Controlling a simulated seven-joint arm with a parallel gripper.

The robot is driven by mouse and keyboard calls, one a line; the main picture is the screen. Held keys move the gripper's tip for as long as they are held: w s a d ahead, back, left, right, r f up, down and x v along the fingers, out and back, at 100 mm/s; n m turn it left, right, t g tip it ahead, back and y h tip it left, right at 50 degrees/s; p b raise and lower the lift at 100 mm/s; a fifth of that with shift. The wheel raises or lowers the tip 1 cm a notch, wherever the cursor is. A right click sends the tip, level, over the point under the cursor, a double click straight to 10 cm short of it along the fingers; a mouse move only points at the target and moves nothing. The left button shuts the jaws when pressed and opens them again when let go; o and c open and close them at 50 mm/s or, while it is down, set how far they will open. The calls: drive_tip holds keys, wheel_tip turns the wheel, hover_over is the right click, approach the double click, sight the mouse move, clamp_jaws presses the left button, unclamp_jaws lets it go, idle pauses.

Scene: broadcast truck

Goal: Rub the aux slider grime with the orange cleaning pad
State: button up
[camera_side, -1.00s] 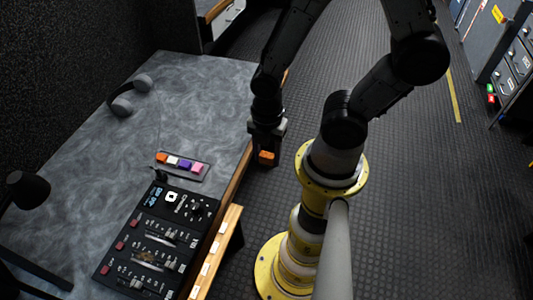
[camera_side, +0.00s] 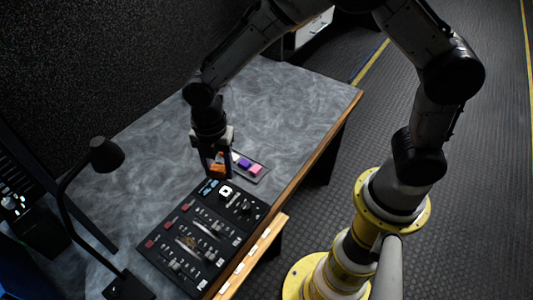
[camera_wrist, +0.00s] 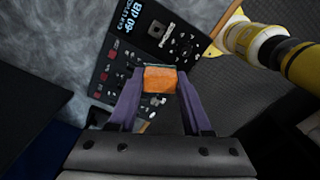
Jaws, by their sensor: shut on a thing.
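My gripper (camera_side: 216,172) is shut on the orange cleaning pad (camera_wrist: 160,79), which sits between the fingertips in the wrist view. In the side view the gripper points down, above the far end of the black mixing console (camera_side: 160,256). A pale smear (camera_side: 206,231) and a brownish patch of grime (camera_side: 188,242) lie across sliders on the console. The gripper is apart from both. The slider labels are too small to read, so I cannot tell which is aux. The console's sliders are partly hidden by the gripper in the wrist view.
A tray (camera_side: 264,178) with purple and pink blocks (camera_side: 255,169) stands right beside the gripper, which partly hides it. A desk lamp (camera_side: 106,154) stands at the left. A wooden ledge (camera_side: 250,262) runs along the front. The grey tabletop (camera_side: 285,110) behind is clear.

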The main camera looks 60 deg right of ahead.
drive_tip(key=a+f+n, duration=0.2)
drive_tip(key=a+f, duration=0.1)
drive_tip(key=a, duration=0.7)
drive_tip(key=n, duration=0.1)
approach(198, 249)
drive_tip(key=shift+f, duration=2.75)
drive_tip(key=shift+w+f, duration=0.45)
drive_tip(key=shift+f, duration=0.05)
drive_tip(key=shift+w+f, duration=0.15)
drive_tip(key=shift+w, duration=2.55)
drive_tip(key=shift+s, duration=3.15)
wheel_tip(198, 249, up, 8)
